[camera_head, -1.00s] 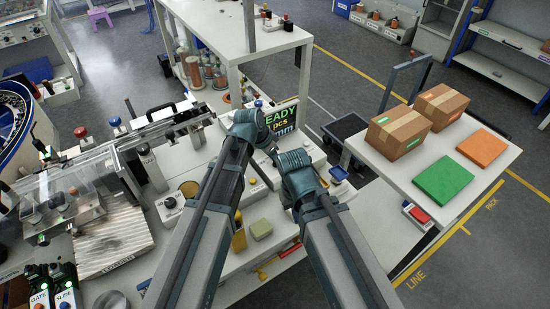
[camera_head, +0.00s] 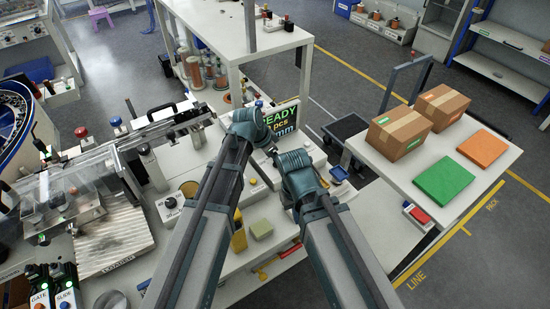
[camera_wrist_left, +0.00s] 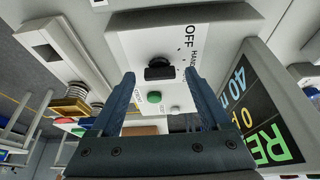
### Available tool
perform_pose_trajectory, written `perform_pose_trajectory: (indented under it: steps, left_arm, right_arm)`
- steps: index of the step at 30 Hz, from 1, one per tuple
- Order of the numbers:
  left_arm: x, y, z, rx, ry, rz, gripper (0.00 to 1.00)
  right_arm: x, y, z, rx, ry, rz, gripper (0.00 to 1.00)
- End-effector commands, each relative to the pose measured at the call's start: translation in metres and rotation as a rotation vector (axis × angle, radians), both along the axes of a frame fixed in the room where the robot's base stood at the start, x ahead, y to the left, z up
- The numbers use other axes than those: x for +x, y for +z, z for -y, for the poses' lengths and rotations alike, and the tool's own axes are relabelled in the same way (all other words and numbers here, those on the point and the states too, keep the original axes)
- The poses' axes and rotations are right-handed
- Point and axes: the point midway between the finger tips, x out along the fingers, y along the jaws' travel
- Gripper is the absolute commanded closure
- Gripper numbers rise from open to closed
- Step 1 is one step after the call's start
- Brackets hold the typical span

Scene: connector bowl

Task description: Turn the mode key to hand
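The mode key, a black knob (camera_wrist_left: 159,69), sits on a pale panel (camera_wrist_left: 128,43) in the left wrist view. The words OFF and HAND are printed beside it; I cannot tell exactly which mark the knob points to. My left gripper (camera_wrist_left: 160,78) is open, one finger on each side of the knob, apart from it. In the head view my arms hide the knob and both grippers' fingers. My right arm's wrist shows right of the left one, but its gripper is hidden.
A green button (camera_wrist_left: 154,97) sits by the knob on the panel. A lit READY display (camera_wrist_left: 262,105) stands close to the right; it also shows in the head view (camera_head: 284,120). Boxes (camera_head: 398,131) stand on the right table.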

Motion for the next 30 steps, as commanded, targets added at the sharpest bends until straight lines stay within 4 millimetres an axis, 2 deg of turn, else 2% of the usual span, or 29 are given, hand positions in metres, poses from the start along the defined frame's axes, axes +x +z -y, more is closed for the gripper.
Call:
perform_pose_trajectory:
  steps: [8, 14, 20, 30]
  left_arm:
    - [0.0, 0.001, 0.0, -0.001, 0.001, 0.0, 0.2]
    - [-0.002, 0.012, -0.003, -0.001, 0.001, 0.0, 0.2]
    - [-0.007, 0.036, -0.01, -0.001, 0.003, 0.0, 0.2]
    - [-0.019, 0.088, -0.028, 0.0, 0.002, -0.001, 0.2]
  right_arm:
    - [0.0, 0.001, 0.0, 0.0, 0.0, 0.0, 1.0]
    - [0.0, 0.012, 0.0, 0.0, 0.0, 0.0, 1.0]
    - [0.0, 0.036, 0.0, 0.0, 0.0, 0.0, 1.0]
    - [0.0, 0.088, 0.0, 0.0, 0.0, 0.0, 1.0]
